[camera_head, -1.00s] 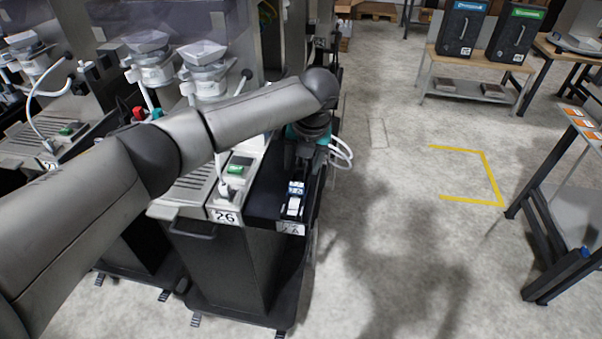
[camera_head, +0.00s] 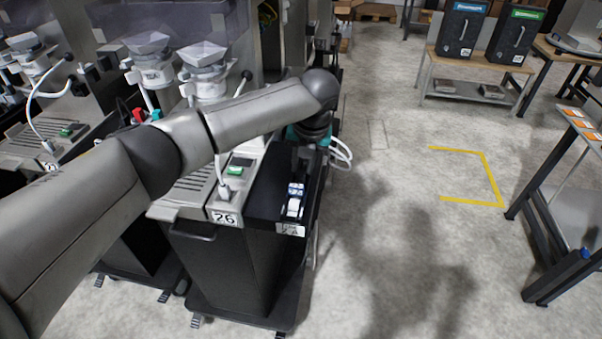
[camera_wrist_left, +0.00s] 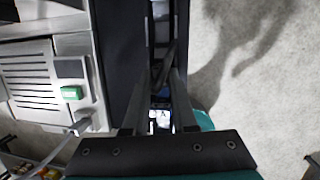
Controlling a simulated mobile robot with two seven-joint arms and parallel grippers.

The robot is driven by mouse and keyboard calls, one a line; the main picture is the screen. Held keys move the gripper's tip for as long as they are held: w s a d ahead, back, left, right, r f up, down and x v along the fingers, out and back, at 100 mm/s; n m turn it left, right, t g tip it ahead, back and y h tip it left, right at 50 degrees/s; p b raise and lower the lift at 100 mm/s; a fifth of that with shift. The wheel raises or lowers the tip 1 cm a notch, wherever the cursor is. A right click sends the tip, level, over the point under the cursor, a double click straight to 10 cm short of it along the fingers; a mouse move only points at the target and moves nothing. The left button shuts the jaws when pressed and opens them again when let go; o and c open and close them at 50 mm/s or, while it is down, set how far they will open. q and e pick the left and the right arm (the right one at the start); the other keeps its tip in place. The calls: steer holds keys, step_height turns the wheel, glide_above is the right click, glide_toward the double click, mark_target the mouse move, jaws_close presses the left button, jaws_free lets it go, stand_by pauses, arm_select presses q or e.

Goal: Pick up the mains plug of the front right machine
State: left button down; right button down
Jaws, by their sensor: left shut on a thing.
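The front right machine (camera_head: 262,265) is labelled 26 and has a narrow dark side unit (camera_head: 268,195) along its right. My left gripper (camera_head: 304,168) reaches down over this unit. In the left wrist view, my left gripper (camera_wrist_left: 166,65) has its two dark fingers close together over the dark strip of the unit. It is shut on the mains plug, which is mostly hidden between the fingers. A small white and blue block (camera_head: 295,205) lies at the unit's front end, above a label plate (camera_head: 290,229). My right gripper is not in view.
A green button (camera_head: 235,171) and a cable end (camera_head: 223,190) are on the machine's top, left of my gripper. Grey floor (camera_head: 400,230) with yellow marking is open to the right. A dark-legged table (camera_head: 555,240) stands at the right edge.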

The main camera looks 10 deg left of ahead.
mark_target(302, 168)
arm_select(q)
steer(key=shift+a, duration=0.15)
steer(key=shift+w+r, duration=0.1)
steer(key=shift+r, duration=0.5)
step_height(302, 168, up, 19)
steer(key=p, duration=0.3)
steer(key=shift+w+p+v, duration=0.2)
steer(key=shift+p+v, duration=0.7)
steer(key=shift+p, duration=0.8)
stand_by(0.7)
steer(key=p+v, duration=0.1)
steer(key=p, duration=0.2)
steer(key=p+v, duration=0.2)
steer(key=p, duration=0.1)
steer(key=shift+w, duration=0.25)
stand_by(0.3)
